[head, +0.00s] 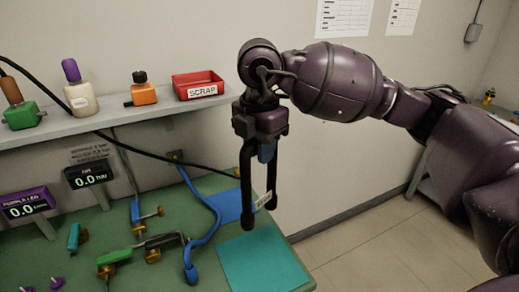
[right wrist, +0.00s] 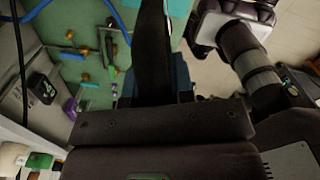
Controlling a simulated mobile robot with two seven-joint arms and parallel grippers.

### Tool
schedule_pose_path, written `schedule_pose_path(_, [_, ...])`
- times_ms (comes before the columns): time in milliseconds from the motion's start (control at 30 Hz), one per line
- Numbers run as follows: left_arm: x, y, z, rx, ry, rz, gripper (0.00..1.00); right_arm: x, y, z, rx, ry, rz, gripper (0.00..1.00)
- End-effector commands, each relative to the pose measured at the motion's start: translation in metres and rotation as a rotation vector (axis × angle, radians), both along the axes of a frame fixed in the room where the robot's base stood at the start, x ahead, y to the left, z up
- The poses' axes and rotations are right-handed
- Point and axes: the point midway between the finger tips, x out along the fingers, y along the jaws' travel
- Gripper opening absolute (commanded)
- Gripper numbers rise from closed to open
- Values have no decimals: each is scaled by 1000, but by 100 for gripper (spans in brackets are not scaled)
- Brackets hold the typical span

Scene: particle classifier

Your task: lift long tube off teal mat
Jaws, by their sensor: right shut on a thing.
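The teal mat (head: 262,265) lies at the front right corner of the green table, and its visible surface is bare; a strip of teal also shows in the right wrist view (right wrist: 180,8). My right gripper (head: 259,212) points down in the air above the table, by the blue and teal mats. It is shut on a slim object, taken as the long tube; only a small pale piece with dark marks (head: 264,199) shows at its fingertips. The rest of the tube is hidden by the fingers. My left gripper is not in view.
A blue mat (head: 229,206) lies behind the teal one. A curved blue hose (head: 211,225) and several valve fittings lie to the left. Two displays (head: 88,178) stand further left. The wall shelf holds bottles and a red SCRAP bin (head: 198,80). Open floor lies right of the table.

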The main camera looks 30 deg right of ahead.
Motion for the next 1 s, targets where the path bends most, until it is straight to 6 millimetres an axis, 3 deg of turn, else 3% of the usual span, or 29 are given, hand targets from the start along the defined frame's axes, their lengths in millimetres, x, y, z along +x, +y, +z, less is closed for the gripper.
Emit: schedule_pose_path(1000, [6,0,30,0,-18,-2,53,0,0,39,-1,-1,0,0])
